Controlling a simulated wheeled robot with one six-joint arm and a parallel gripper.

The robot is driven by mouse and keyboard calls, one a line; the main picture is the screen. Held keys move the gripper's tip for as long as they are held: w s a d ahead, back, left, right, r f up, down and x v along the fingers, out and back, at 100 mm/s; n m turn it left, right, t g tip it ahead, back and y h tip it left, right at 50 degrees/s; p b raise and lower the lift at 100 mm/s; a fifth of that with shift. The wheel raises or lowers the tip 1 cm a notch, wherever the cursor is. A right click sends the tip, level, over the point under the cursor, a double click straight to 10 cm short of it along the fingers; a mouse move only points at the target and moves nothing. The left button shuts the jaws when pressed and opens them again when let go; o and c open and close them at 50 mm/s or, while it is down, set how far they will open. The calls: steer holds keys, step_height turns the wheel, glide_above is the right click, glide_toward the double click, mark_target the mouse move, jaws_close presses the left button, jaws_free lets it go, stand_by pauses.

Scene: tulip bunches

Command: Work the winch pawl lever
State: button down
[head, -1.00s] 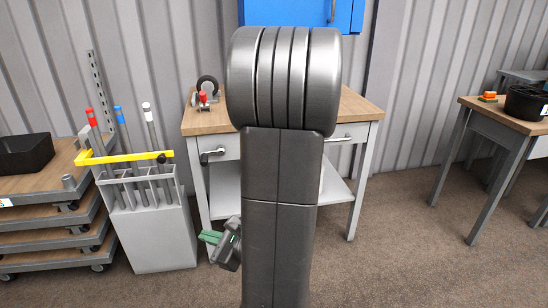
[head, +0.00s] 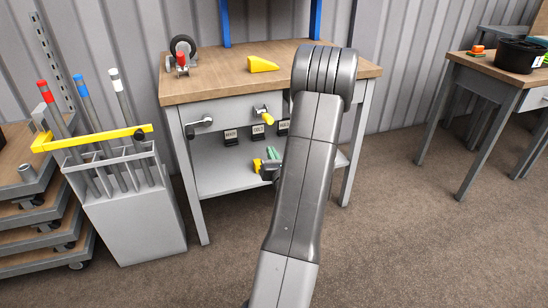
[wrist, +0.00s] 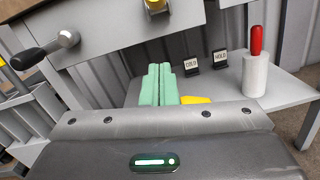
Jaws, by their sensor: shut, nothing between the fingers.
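A yellow-tipped lever (head: 264,116) sticks out from the bench's front panel, right of a black-handled lever (head: 200,123). I cannot tell for certain which one is the pawl lever. In the wrist view the black-handled lever (wrist: 45,52) is at the upper left, and the yellow tip (wrist: 155,5) is cut by the top edge. My gripper (head: 273,154) is shut and empty, below the yellow-tipped lever and apart from it. Its green fingers (wrist: 158,85) are together in the wrist view. Small dark label plates (head: 257,132) stand below the panel.
The wooden bench top (head: 215,78) bears a yellow wedge (head: 262,65) and a black wheel (head: 183,45). A white cylinder with a red handle (wrist: 256,72) stands on the lower shelf. A grey rod holder (head: 128,205) stands left; another table (head: 490,80) stands right.

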steer(key=w+a+r+b, duration=0.1)
steer(key=w+r, duration=0.3)
steer(key=w, duration=0.2)
steer(key=shift+w, duration=0.15)
steer(key=shift+r, duration=0.2)
